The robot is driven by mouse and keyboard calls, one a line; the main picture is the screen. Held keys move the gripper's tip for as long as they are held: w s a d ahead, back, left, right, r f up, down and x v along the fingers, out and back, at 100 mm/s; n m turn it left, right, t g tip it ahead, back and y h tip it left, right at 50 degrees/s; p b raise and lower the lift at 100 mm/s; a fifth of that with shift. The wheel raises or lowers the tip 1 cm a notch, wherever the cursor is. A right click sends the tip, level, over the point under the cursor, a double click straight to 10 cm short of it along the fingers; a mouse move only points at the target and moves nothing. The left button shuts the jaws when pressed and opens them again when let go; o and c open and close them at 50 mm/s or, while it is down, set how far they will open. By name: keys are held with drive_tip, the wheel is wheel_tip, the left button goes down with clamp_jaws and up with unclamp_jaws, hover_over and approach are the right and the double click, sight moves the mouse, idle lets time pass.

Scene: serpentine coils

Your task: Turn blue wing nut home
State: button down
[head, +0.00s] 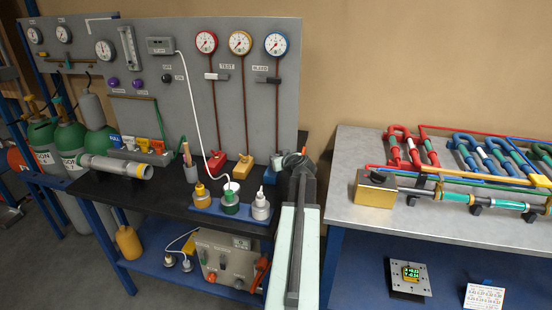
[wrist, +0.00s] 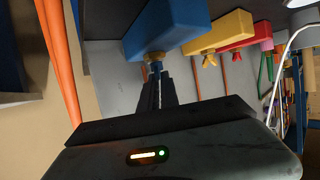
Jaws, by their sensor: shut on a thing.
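In the head view the blue block (head: 276,162) shows beside my arm at the right end of the dark bench; the nut and fingertips are hidden there.
Close beside it in the wrist view are a yellow block (wrist: 222,33) with a brass wing nut (wrist: 208,59) and a red block (wrist: 255,38). An orange hose (wrist: 60,65) runs at left. A blue tray (head: 230,213) of bottles stands before the blocks in the head view.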

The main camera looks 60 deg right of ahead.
drive_tip(key=m+g+h, duration=0.1)
drive_tip(key=m, duration=0.1)
drive_tip(key=m+g+h, duration=0.3)
drive_tip(key=g, duration=0.1)
drive_tip(key=shift+w+a+f+m, duration=0.1)
drive_tip(key=shift+w+a+m, duration=0.25)
drive_tip(key=shift+m, duration=0.05)
drive_tip(key=m+g, duration=0.2)
drive_tip(key=m+g+h, duration=0.1)
drive_tip(key=m+g, duration=0.1)
drive_tip(key=w+m+g, duration=0.1)
drive_tip(key=m+g, duration=0.1)
drive_tip(key=g, duration=0.1)
drive_tip(key=shift+h, duration=0.4)
drive_tip(key=m+g, duration=0.2)
drive_tip(key=m+g+y, duration=0.1)
drive_tip(key=g, duration=0.1)
drive_tip(key=w+m+g+y, duration=0.1)
drive_tip(key=m+g, duration=0.1)
drive_tip(key=shift+d+m, duration=0.25)
drive_tip(key=shift+m, duration=0.05)
drive_tip(key=m+g+y, duration=0.2)
drive_tip(key=m, duration=0.1)
drive_tip(key=shift+d+g, duration=0.1)
drive_tip(key=shift+g, duration=0.3)
drive_tip(key=shift+m+g+y, duration=0.8)
drive_tip(key=shift+m, duration=0.1)
drive_tip(key=c, duration=1.6)
unclamp_jaws()
drive_tip(key=shift+s, duration=0.1)
